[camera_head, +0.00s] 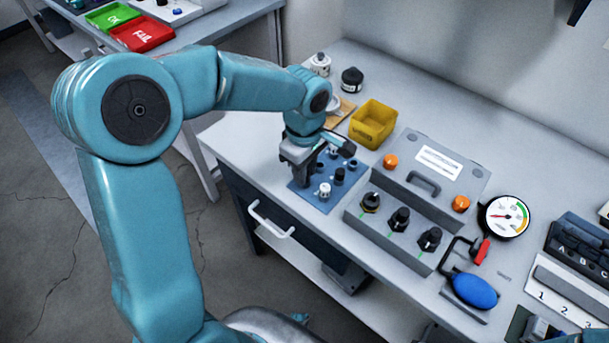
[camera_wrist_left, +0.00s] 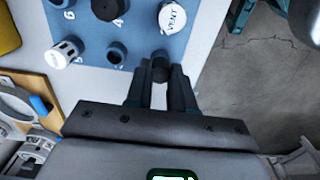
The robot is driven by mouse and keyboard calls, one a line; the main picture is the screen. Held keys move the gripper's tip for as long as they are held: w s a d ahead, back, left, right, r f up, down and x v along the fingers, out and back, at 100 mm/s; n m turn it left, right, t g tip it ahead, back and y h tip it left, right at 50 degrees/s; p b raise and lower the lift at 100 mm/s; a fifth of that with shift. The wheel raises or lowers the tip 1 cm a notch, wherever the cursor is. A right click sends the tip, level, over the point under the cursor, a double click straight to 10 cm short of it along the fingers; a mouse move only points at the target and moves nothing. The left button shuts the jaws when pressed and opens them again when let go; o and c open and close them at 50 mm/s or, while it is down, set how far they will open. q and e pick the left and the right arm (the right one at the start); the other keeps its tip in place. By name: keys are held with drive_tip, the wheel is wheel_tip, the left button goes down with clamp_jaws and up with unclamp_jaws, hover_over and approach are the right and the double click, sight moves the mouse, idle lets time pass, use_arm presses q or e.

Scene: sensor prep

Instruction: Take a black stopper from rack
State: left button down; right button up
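The blue rack (camera_head: 318,199) lies on the bench in the head view. In the wrist view its face (camera_wrist_left: 88,28) shows printed numbers and several stoppers. Black stoppers (camera_wrist_left: 116,52) and white ones, one marked VENT (camera_wrist_left: 172,17), stand in it. My left gripper (camera_head: 306,180) points down at the rack's near left edge. In the wrist view its fingertips (camera_wrist_left: 160,72) are closed in on both sides of a black stopper (camera_wrist_left: 159,67), with little gap visible. Whether that stopper is clear of its hole cannot be told. My right gripper is not in view.
A yellow bin (camera_head: 373,124) stands behind the rack. A grey case (camera_head: 425,170) with black knobs stands to the right. A gauge (camera_head: 504,217) and a blue bulb (camera_head: 474,290) lie farther right. Green (camera_head: 112,16) and red (camera_head: 142,33) trays sit on another table.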

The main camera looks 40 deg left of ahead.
use_arm(q)
drive_tip(key=shift+r, duration=0.1)
wheel_tip(320, 180, up, 20)
drive_tip(key=p, duration=0.3)
idle(0.3)
